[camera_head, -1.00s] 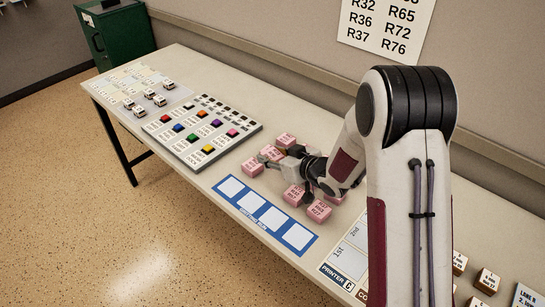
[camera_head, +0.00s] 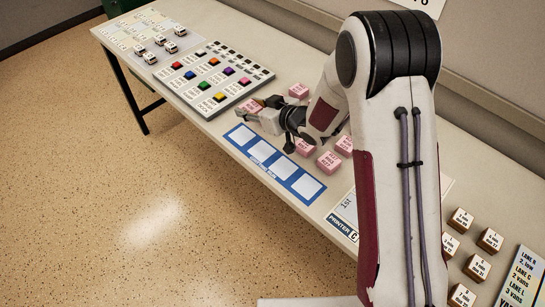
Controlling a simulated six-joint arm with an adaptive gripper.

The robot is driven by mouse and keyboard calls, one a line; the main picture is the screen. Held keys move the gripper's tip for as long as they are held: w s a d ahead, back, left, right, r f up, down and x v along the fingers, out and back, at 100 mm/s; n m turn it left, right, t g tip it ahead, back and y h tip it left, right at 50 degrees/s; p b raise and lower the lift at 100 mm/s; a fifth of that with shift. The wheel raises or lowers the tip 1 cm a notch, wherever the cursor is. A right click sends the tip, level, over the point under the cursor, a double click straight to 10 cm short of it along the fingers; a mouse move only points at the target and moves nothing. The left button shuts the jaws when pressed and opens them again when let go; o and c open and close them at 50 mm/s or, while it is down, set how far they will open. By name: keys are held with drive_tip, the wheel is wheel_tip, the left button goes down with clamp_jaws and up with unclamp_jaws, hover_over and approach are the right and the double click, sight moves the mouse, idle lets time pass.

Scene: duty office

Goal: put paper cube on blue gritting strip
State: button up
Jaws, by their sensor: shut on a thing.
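Several pink paper cubes with printed tops are on the table. My gripper (camera_head: 256,112) is low, beyond the strip's far left end and close to the panel with coloured buttons. It is shut on a pink paper cube (camera_head: 252,105), which its fingers partly hide. Other pink cubes are behind it (camera_head: 299,91) and to its right (camera_head: 305,148). The blue gritting strip (camera_head: 259,160) lies along the near table edge. Its several white squares look empty, and the gripper is not over them.
The button panel (camera_head: 196,97) is at the left, with small white vans (camera_head: 169,46) beyond it. A printer card (camera_head: 343,228) lies right of the strip. Brown cubes (camera_head: 490,239) and a lane card (camera_head: 522,287) are at the right. The table's near edge runs beside the strip.

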drive_tip(key=a, duration=0.3)
drive_tip(key=shift+a+r, duration=0.1)
drive_tip(key=shift+a, duration=0.05)
drive_tip(key=shift+w+a+r, duration=0.1)
drive_tip(key=shift+w, duration=0.15)
hover_over(242, 136)
drive_tip(key=shift+f, duration=3.15)
drive_tip(key=shift+f, duration=0.1)
drive_tip(key=shift+f, duration=1.8)
drive_tip(key=shift+f, duration=0.1)
